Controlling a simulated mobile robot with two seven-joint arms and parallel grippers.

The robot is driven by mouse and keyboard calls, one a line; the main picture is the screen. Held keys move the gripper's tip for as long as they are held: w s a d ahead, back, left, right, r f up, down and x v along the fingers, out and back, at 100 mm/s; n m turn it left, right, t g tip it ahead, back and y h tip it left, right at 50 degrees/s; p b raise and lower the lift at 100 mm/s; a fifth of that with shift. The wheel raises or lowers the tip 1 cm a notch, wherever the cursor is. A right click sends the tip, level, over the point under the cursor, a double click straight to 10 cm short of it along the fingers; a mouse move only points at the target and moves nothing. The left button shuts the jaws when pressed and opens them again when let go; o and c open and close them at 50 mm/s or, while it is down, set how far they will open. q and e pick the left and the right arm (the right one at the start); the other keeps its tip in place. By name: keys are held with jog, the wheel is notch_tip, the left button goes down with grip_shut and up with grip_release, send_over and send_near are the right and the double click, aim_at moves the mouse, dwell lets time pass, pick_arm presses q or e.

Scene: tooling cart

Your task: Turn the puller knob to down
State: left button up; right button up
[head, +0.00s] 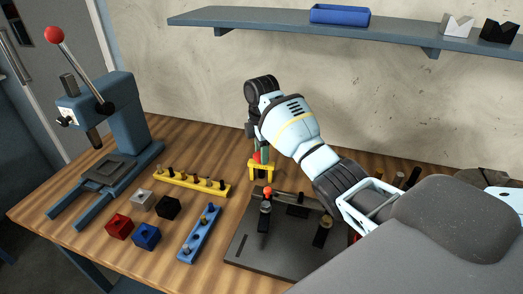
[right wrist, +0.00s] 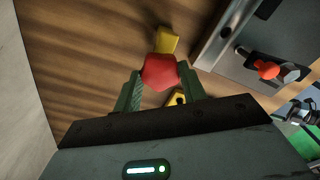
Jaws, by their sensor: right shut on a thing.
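The puller (head: 261,175) is a small yellow frame standing on the wooden bench, with a red knob (head: 257,157) at its top. In the right wrist view the red knob (right wrist: 160,73) sits between the two green fingers of my right gripper (right wrist: 161,88), with yellow parts of the puller (right wrist: 166,41) showing beyond and beside it. In the head view my right gripper (head: 259,149) reaches down onto the knob from above and is shut on it; the fingers partly hide the knob. My left gripper is not in view.
A dark fixture plate (head: 260,250) with a red-tipped clamp (head: 267,191) lies just in front of the puller. A yellow pin rack (head: 190,182), a blue rack (head: 199,235), several colored blocks and a blue press (head: 128,125) stand to the left. A shelf (head: 400,36) hangs behind.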

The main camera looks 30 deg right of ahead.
jog(key=shift+n, duration=0.4)
dwell(0.9)
dwell(0.4)
jog(key=o, duration=1)
jog(key=shift+r, duration=0.1)
jog(key=shift+r, duration=3.85)
